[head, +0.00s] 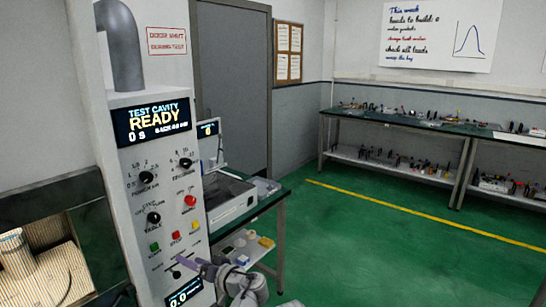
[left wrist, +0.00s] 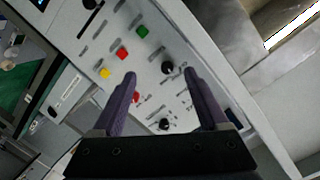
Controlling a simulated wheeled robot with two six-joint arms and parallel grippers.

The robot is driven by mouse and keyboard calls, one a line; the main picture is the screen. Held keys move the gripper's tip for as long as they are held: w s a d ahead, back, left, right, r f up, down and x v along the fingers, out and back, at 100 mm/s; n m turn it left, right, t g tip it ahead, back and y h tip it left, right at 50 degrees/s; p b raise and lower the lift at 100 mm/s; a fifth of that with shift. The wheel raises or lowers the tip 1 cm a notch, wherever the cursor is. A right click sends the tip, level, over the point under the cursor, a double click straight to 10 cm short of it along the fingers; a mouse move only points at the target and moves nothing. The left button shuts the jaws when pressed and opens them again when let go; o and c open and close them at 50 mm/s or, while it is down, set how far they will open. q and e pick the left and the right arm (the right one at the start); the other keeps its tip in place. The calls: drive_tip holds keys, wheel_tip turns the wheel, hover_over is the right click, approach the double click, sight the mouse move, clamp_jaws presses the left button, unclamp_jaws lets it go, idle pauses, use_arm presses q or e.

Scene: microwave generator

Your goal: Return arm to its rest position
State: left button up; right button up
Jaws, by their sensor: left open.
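My left gripper (head: 198,266) is low in front of the control panel (head: 150,185) in the head view, its purple fingers pointing at the panel's lower part. In the left wrist view my left gripper (left wrist: 160,74) is open, its two fingers apart with nothing between them. Behind them the panel's green button (left wrist: 142,32), red button (left wrist: 121,54) and yellow button (left wrist: 105,73) show, with black knobs. Whether a fingertip touches the panel I cannot tell. My right gripper is in neither view.
The panel's screen (head: 152,119) reads "TEST CAVITY READY 0 S". A lit cavity (head: 72,250) with a pale cylinder (head: 14,254) is at the lower left. A bench with a grey case (head: 232,205) stands right of the panel. Green floor (head: 360,250) is clear on the right.

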use_arm(q)
drive_tip(key=s+f+m+g+h, duration=0.1)
drive_tip(key=s+f+g+h, duration=0.3)
drive_tip(key=f, duration=0.4)
drive_tip(key=s+f+g+h, duration=0.35)
drive_tip(key=s+f, duration=0.25)
drive_tip(key=f, duration=0.2)
drive_tip(key=s+d+f+m+g+h, duration=0.1)
drive_tip(key=s+d+m+h, duration=0.1)
drive_tip(key=s+d, duration=0.3)
drive_tip(key=s+d+f+m+g+h, duration=0.1)
drive_tip(key=s+d+m, duration=0.3)
drive_tip(key=d, duration=0.7)
drive_tip(key=shift+s+d+f+h, duration=0.15)
drive_tip(key=shift+s+f+h, duration=0.15)
drive_tip(key=shift+s+h, duration=0.5)
